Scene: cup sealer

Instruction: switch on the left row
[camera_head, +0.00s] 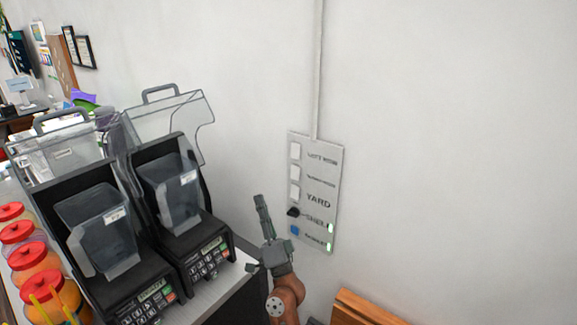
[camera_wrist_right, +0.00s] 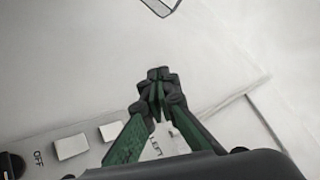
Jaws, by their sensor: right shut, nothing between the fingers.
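A pale switch panel (camera_head: 320,170) hangs on the wall, with a column of switches and labels beside them. Its top switch (camera_head: 295,151) is white; its label looks like "LEFT ROW" but is blurred. Two more white switches sit below it, then a black one and a blue one. Green lights show only beside the two lowest rows. My right gripper (camera_head: 259,202) is shut and empty, pointing up, left of the panel and apart from it in the picture. My left gripper is out of view.
Two black machines (camera_head: 185,205) with clear bins and keypads stand on the counter at left. Jars with red lids (camera_head: 20,232) line the left edge. A conduit (camera_head: 318,70) runs up from the panel. A wooden piece (camera_head: 365,310) stands low. Wall right of the panel is clear.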

